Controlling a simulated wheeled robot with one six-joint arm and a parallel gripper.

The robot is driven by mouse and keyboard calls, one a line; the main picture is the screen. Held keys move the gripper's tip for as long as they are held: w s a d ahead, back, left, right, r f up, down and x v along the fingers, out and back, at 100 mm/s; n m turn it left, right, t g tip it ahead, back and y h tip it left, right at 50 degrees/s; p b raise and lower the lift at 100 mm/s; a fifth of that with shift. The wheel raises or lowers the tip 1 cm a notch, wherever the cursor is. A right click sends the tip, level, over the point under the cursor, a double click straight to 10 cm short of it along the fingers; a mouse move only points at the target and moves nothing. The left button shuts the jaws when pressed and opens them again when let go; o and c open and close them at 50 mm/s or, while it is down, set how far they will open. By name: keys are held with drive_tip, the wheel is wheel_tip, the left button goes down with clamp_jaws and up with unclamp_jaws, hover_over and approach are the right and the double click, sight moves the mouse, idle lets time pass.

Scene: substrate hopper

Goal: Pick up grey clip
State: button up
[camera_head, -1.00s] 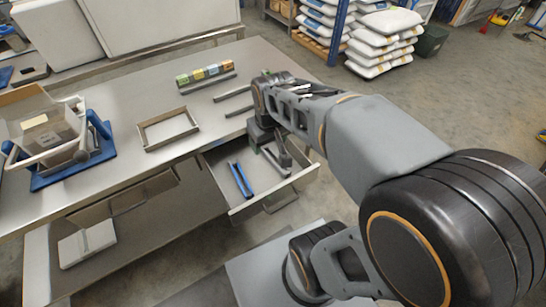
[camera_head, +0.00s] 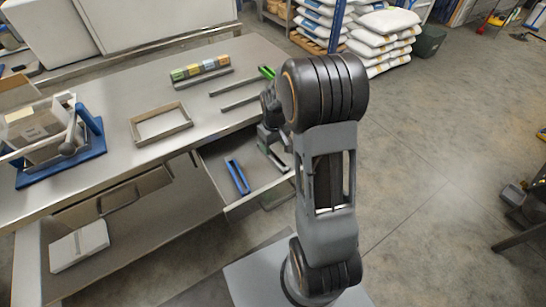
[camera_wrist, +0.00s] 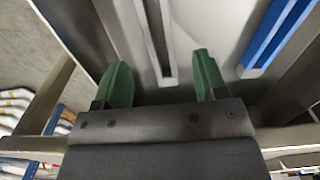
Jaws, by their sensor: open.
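The grey clip (camera_wrist: 148,42), a long narrow channel, lies in the open drawer (camera_head: 235,210). In the wrist view its near end lies between the two green fingers of my gripper (camera_wrist: 162,82), with a gap on each side. The gripper is open and holds nothing. In the head view my gripper (camera_head: 268,146) is low at the drawer, and my arm and wrist partly cover it. The grey clip is hard to make out there.
A blue clip (camera_head: 237,176) lies in the drawer left of the gripper; it also shows in the wrist view (camera_wrist: 275,38). Drawer walls are close around. On the bench are a grey frame (camera_head: 161,138), coloured blocks (camera_head: 200,69) and grey strips (camera_head: 233,89).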

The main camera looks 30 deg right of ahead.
sight(274, 154)
drive_tip(key=shift+w+f, duration=0.1)
drive_tip(key=shift+f, duration=3)
drive_tip(key=c, duration=1)
drive_tip(key=shift+r, duration=0.1)
